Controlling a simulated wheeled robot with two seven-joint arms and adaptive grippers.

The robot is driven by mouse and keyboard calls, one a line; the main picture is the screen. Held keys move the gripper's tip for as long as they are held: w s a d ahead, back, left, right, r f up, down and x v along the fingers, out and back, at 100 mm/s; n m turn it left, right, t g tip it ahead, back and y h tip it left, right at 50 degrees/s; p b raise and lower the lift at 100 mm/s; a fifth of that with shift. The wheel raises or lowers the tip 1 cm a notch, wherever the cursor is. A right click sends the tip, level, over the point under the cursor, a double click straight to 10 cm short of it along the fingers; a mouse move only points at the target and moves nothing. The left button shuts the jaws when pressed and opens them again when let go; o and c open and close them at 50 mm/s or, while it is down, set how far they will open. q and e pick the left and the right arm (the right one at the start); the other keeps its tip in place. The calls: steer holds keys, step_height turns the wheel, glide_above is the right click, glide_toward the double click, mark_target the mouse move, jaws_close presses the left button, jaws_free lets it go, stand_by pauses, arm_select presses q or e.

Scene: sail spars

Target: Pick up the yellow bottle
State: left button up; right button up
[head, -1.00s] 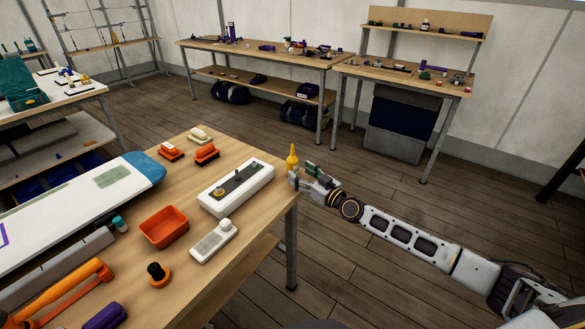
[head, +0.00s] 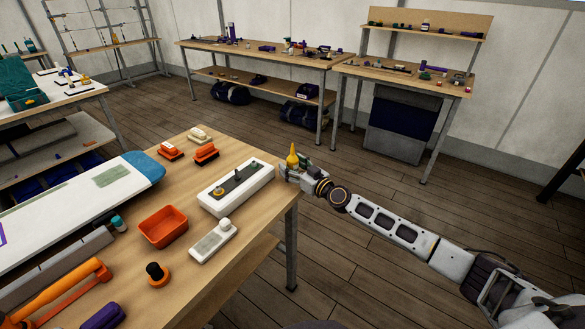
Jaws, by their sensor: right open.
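The yellow bottle (head: 292,158) stands upright near the right corner of the wooden workbench (head: 262,232), with its narrow nozzle pointing up. My right gripper (head: 291,170) reaches in from the right at the bench's edge. It is open, with its fingers at the bottle's lower part, which they partly hide. I cannot tell whether the fingers touch the bottle. My left gripper is not in view.
A white box with a dark top (head: 237,187) lies just left of the bottle. An orange bin (head: 163,227), a white device (head: 213,241) and orange blocks (head: 206,152) are also on the bench. Floor to the right is clear.

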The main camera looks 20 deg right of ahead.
stand_by(0.4)
steer(key=c, duration=1.2)
steer(key=shift+r, duration=0.25)
